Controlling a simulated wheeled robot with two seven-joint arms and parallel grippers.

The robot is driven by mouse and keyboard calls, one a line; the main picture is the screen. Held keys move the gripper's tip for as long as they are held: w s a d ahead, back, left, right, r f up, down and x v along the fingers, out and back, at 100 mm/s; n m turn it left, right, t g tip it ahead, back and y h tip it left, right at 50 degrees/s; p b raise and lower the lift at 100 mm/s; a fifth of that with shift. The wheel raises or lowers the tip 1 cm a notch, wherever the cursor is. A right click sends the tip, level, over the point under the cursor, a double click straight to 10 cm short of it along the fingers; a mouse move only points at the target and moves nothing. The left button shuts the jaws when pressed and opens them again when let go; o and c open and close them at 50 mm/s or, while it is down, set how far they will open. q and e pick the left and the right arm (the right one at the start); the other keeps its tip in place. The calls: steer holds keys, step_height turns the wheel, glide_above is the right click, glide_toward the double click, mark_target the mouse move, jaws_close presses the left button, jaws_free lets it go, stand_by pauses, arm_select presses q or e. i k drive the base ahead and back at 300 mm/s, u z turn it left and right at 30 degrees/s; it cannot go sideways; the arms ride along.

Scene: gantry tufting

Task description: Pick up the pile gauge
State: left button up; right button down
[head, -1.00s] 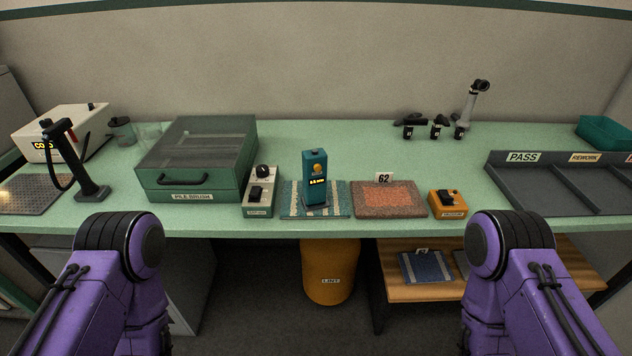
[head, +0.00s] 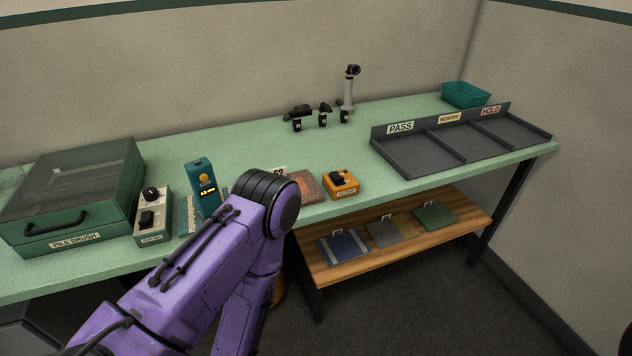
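The pile gauge appears to be the teal upright device (head: 203,182) with a lit display and a round yellow button. It stands on a blue woven sample (head: 188,214) near the table's front edge, left of centre. Neither of my grippers shows in this view.
The pile brush box (head: 78,195) and a switch box (head: 152,215) stand left of the gauge. An orange box (head: 341,185) stands right, past a partly hidden reddish sample (head: 308,188). A divided tray (head: 455,150) lies at right. A wooden shelf (head: 330,268) holds samples below.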

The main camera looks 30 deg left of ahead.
mark_target(207, 196)
steer(key=z, duration=1.4)
steer(key=k, duration=1.05)
steer(key=u, duration=1.9)
